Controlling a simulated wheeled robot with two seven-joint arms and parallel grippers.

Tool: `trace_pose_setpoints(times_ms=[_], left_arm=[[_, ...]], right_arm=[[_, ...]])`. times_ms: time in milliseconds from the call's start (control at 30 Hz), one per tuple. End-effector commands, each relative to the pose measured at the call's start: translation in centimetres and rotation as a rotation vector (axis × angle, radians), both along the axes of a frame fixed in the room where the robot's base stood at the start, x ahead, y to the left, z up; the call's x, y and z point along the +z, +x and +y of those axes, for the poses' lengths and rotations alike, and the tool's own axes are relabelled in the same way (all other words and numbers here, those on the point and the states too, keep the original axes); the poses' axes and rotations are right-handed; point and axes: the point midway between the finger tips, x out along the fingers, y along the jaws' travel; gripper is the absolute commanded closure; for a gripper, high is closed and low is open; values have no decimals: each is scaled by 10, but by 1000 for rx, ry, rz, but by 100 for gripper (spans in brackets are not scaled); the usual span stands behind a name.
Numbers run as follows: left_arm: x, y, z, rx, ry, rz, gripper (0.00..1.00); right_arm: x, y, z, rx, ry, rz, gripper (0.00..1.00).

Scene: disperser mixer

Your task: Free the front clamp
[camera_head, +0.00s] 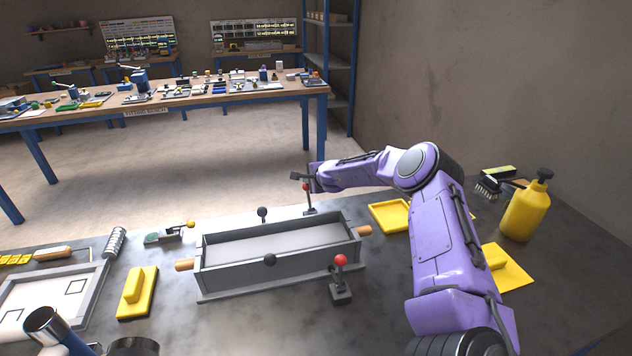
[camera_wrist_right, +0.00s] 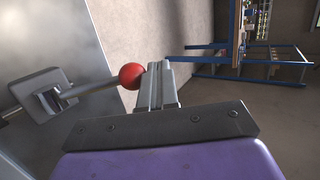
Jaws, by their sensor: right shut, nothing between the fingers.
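A grey trough (camera_head: 275,270) with a pale inside and wooden end handles stands on the dark table. A red-knobbed clamp (camera_head: 341,279) stands upright at its near right side. Another red-knobbed clamp (camera_head: 308,200) stands at the far side, its lever upright; it also shows in the right wrist view (camera_wrist_right: 42,97). A yellow-knobbed clamp (camera_head: 172,235) lies low at the left. Labels do not show which is the front clamp. My right gripper (camera_head: 305,177) is shut and empty at the far clamp's red knob (camera_wrist_right: 132,76). The knob is beside the fingers, not between them; contact is unclear.
My right arm reaches over the table's right part. Yellow pieces (camera_head: 137,292) lie left and right of the trough. A yellow bottle (camera_head: 525,210) and a brush (camera_head: 488,187) are at the right. A framed tray (camera_head: 92,295) is at the left. A workbench (camera_head: 200,98) stands behind.

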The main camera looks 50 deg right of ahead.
Motion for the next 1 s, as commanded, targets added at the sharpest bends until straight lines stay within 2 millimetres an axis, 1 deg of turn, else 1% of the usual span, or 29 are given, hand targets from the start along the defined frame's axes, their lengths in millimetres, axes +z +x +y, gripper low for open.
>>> trace_pose_setpoints(times_ms=[800, 867, 967, 1000], left_arm=[[1, 0, 0, 0, 0, 0, 57], [4, 0, 0, 0, 0, 0, 57], [18, 0, 0, 0, 0, 0, 57], [27, 0, 0, 0, 0, 0, 57]], right_arm=[[1, 0, 0, 0, 0, 0, 100], [4, 0, 1, 1, 0, 0, 100], [20, 0, 3, 4, 0, -1, 100], [29, -1, 5, 7, 0, 0, 100]])
